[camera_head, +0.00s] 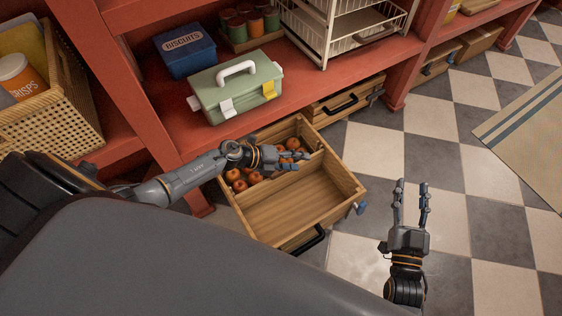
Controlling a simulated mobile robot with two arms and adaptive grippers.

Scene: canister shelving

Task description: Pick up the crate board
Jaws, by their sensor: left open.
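An open wooden drawer crate (345,177) juts out from under the red shelf. A thin wooden board (258,187) seems to run across its inside, between red and orange fruit (238,184) at the back and an empty front part. I cannot tell for sure whether this is the crate board. My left gripper (304,160) is open over the crate, its fingers pointing right near the board's right end and hiding some fruit. Whether it touches the board is unclear. My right gripper (412,186) is open and empty, fingers pointing up the picture, to the right of the crate.
A green toolbox (236,92), a blue biscuit tin (186,52) and several cans (250,20) stand on the red shelf (165,125). A white wire rack (340,25) is at the top. A wicker basket (75,95) is at left.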

